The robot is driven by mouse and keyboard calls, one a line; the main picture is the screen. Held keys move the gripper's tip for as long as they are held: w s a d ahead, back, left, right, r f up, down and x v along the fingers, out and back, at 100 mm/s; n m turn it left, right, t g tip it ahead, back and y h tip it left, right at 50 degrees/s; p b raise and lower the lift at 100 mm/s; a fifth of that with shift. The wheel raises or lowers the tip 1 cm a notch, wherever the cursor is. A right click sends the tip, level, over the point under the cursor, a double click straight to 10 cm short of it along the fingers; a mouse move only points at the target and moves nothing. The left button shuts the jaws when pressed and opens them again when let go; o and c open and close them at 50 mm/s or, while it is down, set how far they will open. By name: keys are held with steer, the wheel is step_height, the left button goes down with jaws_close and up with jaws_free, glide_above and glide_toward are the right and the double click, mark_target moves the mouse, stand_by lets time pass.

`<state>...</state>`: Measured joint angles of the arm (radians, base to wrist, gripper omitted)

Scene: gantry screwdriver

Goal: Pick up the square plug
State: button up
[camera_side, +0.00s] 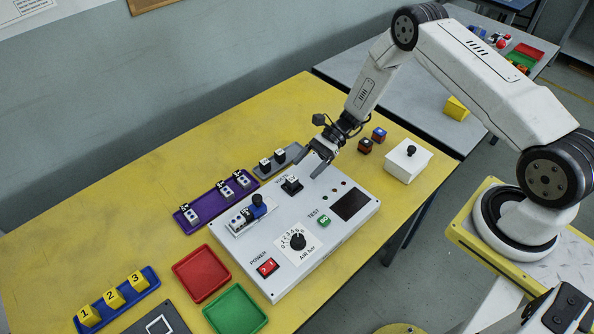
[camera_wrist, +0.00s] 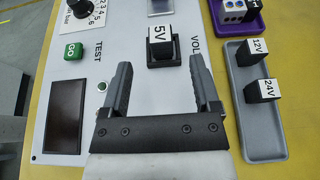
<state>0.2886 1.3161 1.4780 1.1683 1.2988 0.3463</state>
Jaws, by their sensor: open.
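A square black plug with a white 5V label (camera_wrist: 161,40) sits in a dark socket beside the VOLT marking on the white panel (camera_side: 335,240). It also shows in the side view (camera_side: 292,183). Two similar plugs, 12V (camera_wrist: 255,53) and 24V (camera_wrist: 262,91), stand in a grey tray (camera_wrist: 265,142) to the panel's side. My gripper (camera_side: 309,164) is open and empty above the panel, near the 5V plug. In the wrist view the 5V plug appears between and slightly beyond the fingertips, apart from both.
The panel carries a dial (camera_side: 298,242), red POWER switch (camera_side: 267,267), green TEST button (camera_side: 323,220) and dark screen (camera_side: 351,204). A purple tray (camera_side: 194,227) lies left of it. A white box with a black knob (camera_side: 405,166) and two small blocks (camera_side: 365,146) stand to the right.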

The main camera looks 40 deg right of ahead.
mark_target(292, 178)
steer(key=shift+a+f, duration=0.2)
steer(key=shift+a, duration=0.25)
steer(key=shift+x, duration=2.55)
jaws_close()
steer(key=shift+r, duration=0.25)
